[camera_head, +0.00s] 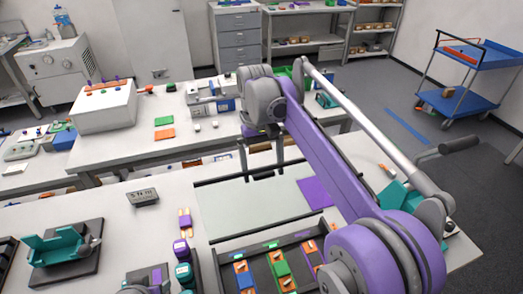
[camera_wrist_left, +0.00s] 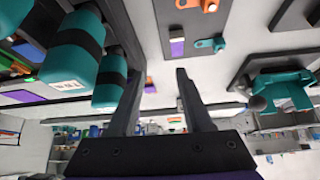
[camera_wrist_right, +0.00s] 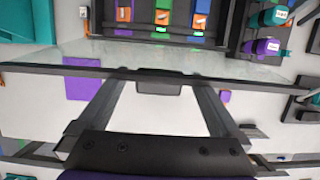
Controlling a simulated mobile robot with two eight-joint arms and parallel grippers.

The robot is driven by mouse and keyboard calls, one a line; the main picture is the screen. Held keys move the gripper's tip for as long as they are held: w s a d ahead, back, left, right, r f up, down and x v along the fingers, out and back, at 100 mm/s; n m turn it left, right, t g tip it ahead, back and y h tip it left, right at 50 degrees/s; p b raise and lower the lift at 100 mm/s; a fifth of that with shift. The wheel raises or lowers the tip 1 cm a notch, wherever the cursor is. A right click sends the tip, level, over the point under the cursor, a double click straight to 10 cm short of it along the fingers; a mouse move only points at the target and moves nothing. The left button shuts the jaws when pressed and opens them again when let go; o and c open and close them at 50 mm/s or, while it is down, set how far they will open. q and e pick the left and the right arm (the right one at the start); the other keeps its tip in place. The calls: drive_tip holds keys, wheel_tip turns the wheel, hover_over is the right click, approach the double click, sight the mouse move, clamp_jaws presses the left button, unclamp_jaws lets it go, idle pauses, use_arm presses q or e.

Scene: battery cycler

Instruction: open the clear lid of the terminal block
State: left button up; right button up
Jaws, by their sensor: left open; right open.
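The clear lid (camera_head: 240,208) of the terminal block is a pale glassy panel with a dark edge bar and a small dark tab. It stands swung back behind the dark terminal block (camera_head: 213,256), whose coloured slots show uncovered. Its exact tilt is unclear. In the right wrist view the lid (camera_wrist_right: 215,52) is seen at a low angle. My right gripper (camera_head: 262,170) is open, its fingers on either side of the lid's tab (camera_wrist_right: 160,87); whether they touch the bar is unclear. My left gripper (camera_wrist_left: 156,75) is open and empty near teal cylinders (camera_wrist_left: 75,55).
A second table (camera_head: 185,150) stands behind. The bench at left centre has free room.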

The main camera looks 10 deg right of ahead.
use_arm(q)
drive_tip(key=shift+w+r, duration=0.15)
use_arm(e)
drive_tip(key=v, duration=0.9)
